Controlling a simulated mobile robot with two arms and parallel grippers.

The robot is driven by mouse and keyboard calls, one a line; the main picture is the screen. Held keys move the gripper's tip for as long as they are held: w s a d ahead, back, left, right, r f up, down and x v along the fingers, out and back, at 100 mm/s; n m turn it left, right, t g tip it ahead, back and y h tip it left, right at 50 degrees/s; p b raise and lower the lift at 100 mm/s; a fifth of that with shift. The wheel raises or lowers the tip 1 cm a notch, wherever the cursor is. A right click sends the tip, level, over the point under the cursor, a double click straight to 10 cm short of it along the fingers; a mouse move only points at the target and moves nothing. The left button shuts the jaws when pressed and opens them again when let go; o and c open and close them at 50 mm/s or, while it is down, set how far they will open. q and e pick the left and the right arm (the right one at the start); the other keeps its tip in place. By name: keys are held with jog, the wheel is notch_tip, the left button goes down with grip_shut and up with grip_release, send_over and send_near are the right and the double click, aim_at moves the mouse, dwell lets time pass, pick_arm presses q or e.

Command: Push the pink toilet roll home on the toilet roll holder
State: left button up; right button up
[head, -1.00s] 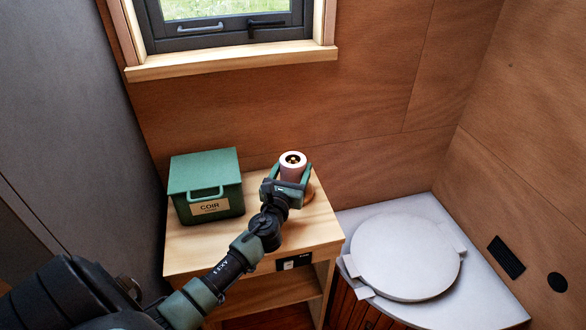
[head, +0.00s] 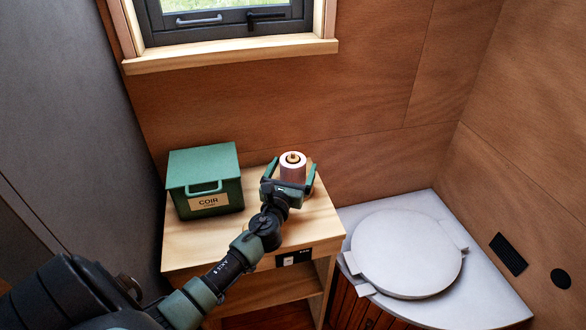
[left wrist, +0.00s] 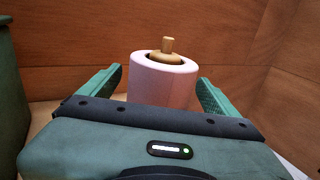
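The pink toilet roll (head: 293,171) stands upright around the wooden post of the toilet roll holder (head: 293,157) on the wooden shelf unit. The post's knob shows above the roll's top in the head view and in the left wrist view (left wrist: 168,46). The holder's base is hidden behind my left gripper. My left gripper (head: 290,174) is open, with a finger on either side of the roll (left wrist: 163,82). In the left wrist view, gaps show between the roll and both fingers. My right gripper is not in view.
A green lidded box labelled COIR (head: 205,184) stands on the shelf unit (head: 245,238) to the left of the roll. A white toilet with a round lid (head: 407,256) is at the right. A window (head: 220,20) is above, and wooden walls are close behind.

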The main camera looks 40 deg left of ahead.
aim_at(290, 177)
pick_arm(q)
jog(key=v, duration=0.7)
jog(key=shift+s+d, duration=0.15)
jog(key=shift+s, duration=0.25)
jog(key=shift+f, duration=0.1)
